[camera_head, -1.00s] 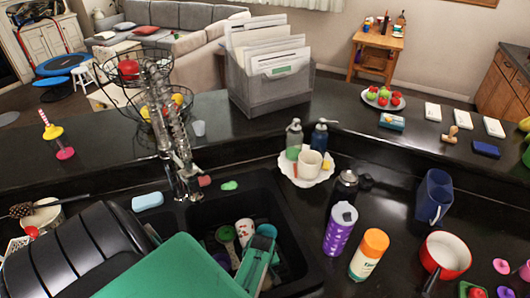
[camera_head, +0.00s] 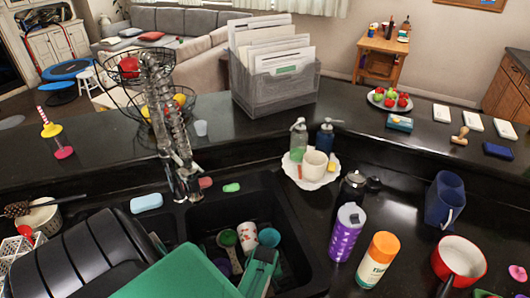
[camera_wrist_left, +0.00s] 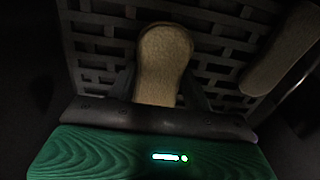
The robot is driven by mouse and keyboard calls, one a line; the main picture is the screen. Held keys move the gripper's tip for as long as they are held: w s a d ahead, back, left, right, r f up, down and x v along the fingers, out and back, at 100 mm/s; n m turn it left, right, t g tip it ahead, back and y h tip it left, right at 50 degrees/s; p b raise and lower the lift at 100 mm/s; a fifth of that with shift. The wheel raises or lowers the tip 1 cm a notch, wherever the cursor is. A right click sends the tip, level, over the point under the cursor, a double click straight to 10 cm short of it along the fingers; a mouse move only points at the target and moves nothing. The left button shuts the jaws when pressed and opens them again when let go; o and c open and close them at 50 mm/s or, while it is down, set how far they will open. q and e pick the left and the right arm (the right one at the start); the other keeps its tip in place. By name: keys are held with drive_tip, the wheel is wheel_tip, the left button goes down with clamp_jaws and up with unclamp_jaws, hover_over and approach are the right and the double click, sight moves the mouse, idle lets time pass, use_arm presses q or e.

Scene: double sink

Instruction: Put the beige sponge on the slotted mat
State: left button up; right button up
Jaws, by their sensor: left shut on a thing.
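My left gripper (camera_wrist_left: 160,88) is shut on the beige sponge (camera_wrist_left: 165,50), which sticks out between its dark fingers in the left wrist view. Behind the sponge is the dark slotted mat (camera_wrist_left: 225,47); I cannot tell whether they touch. In the head view the green body of my left gripper (camera_head: 259,272) is low over the right part of the black sink (camera_head: 285,215). The fingers and sponge are hidden there. My right gripper is not in view.
A green scoop (camera_head: 228,238), a patterned cup (camera_head: 247,236) and a teal cup (camera_head: 269,237) are in the sink. The faucet (camera_head: 186,182) rises behind. A purple tumbler (camera_head: 346,232) and an orange-capped bottle (camera_head: 378,258) stand right of the sink. A blue sponge (camera_head: 146,202) lies left of it.

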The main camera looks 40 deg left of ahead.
use_arm(q)
drive_tip(key=o, duration=0.7)
drive_tip(key=shift+o, duration=1.2)
